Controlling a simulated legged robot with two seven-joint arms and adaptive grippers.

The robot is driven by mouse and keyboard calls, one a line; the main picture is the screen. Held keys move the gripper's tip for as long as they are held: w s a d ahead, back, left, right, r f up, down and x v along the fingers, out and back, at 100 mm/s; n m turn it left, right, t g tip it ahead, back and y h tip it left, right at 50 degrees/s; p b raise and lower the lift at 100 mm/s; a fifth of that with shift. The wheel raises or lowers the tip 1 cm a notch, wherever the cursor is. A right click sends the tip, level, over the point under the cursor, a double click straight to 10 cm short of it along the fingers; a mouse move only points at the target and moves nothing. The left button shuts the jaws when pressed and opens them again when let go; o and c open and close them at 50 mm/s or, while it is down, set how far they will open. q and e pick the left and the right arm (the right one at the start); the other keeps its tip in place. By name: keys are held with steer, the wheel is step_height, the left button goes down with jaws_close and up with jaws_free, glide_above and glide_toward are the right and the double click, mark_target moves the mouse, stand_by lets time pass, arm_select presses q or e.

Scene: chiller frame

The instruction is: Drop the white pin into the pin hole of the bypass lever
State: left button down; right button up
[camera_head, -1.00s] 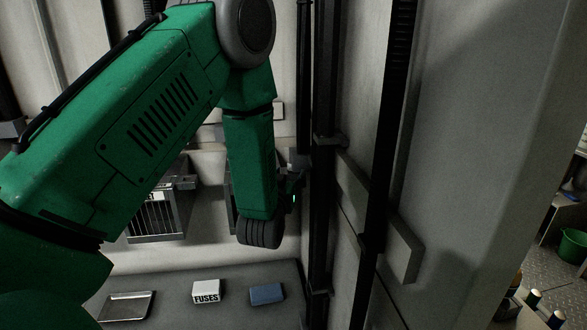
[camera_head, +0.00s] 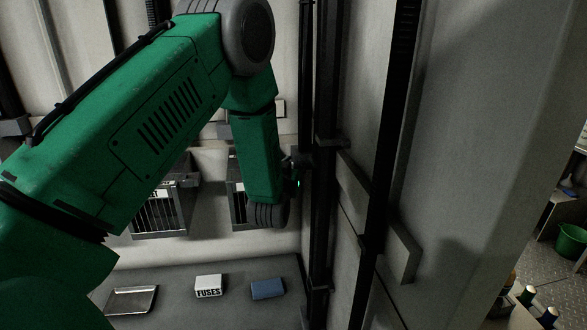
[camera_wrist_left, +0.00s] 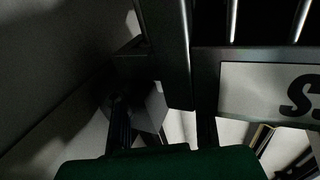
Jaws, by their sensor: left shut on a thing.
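My left gripper (camera_head: 296,170) is mostly hidden behind the wrist of my green left arm, beside the dark vertical posts. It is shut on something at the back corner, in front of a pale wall. In the left wrist view, dark finger-like parts show above the green housing, next to a small pale piece (camera_wrist_left: 155,108). That piece appears to be the white pin, but the view is dark and its outline is partly covered. The bypass lever and its pin hole cannot be made out in either view. My right gripper is not in view.
Two wire bins (camera_head: 160,212) and (camera_head: 238,205) hang on the back wall, the second close behind my left wrist. A metal tray (camera_head: 132,299), a FUSES box (camera_head: 209,286) and a blue box (camera_head: 267,289) lie on the grey shelf (camera_head: 180,312). Dark posts (camera_head: 322,200) stand right of the wrist.

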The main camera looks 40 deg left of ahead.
arm_select(q)
steer(key=shift+r, duration=0.4)
step_height(320, 180, up, 16)
steer(key=b, duration=0.1)
steer(key=s+a+f+p, duration=0.1)
steer(key=s+a+f, duration=0.3)
steer(key=s+a, duration=0.2)
steer(key=shift+s+n+g+y+p, duration=0.3)
steer(key=shift+s+g+p, duration=0.1)
steer(key=shift+s, duration=0.7)
steer(key=shift+f+b, duration=2.2)
steer(key=shift+f, duration=0.15)
